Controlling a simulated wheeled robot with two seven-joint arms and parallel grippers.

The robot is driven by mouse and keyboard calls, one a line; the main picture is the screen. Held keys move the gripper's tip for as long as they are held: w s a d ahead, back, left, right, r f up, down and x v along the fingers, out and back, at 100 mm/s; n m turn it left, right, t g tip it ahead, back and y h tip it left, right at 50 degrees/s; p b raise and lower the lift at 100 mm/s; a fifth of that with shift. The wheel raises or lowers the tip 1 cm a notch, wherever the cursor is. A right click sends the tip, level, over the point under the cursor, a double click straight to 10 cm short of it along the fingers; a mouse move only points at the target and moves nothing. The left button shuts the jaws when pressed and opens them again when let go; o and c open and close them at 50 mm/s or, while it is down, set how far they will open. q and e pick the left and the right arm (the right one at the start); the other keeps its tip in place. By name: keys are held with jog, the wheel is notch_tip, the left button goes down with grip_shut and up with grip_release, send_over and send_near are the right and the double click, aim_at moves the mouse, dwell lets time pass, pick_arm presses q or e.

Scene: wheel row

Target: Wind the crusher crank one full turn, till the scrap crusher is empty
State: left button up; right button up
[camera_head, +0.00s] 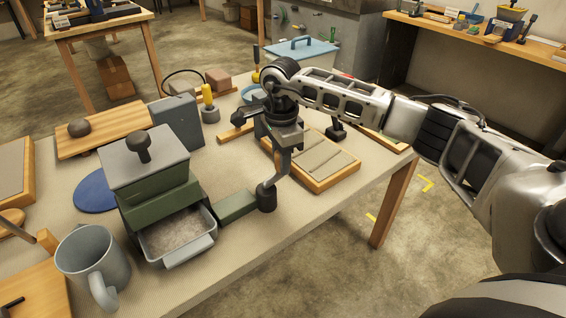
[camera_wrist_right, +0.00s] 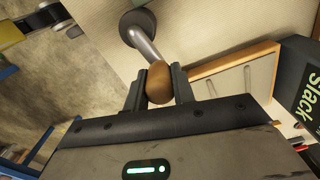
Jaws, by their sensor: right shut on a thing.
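The scrap crusher (camera_head: 157,203) is a green box with a grey lid and dark knob, standing on the bench. An open grey drawer (camera_head: 190,250) at its front holds grey, grainy scrap. The crusher crank (camera_head: 275,180) is a bent metal rod rising from a black hub at the end of a green block to the crusher's right. My right gripper (camera_head: 284,145) is shut on its brown handle, which shows between the fingers in the right wrist view (camera_wrist_right: 159,84). The crusher's inside is hidden by the lid. My left gripper is not in view.
A grey mug (camera_head: 92,262) stands at the front left, near a blue disc (camera_head: 95,190). A wooden tray with grey slats (camera_head: 325,165) lies behind the crank. A dark box lettered "Slack" (camera_wrist_right: 308,85) shows in the right wrist view. The bench's front edge runs close by the crank.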

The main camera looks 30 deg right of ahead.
jog(key=o, duration=1)
jog(key=shift+r, duration=0.1)
notch_tip(320, 180, up, 16)
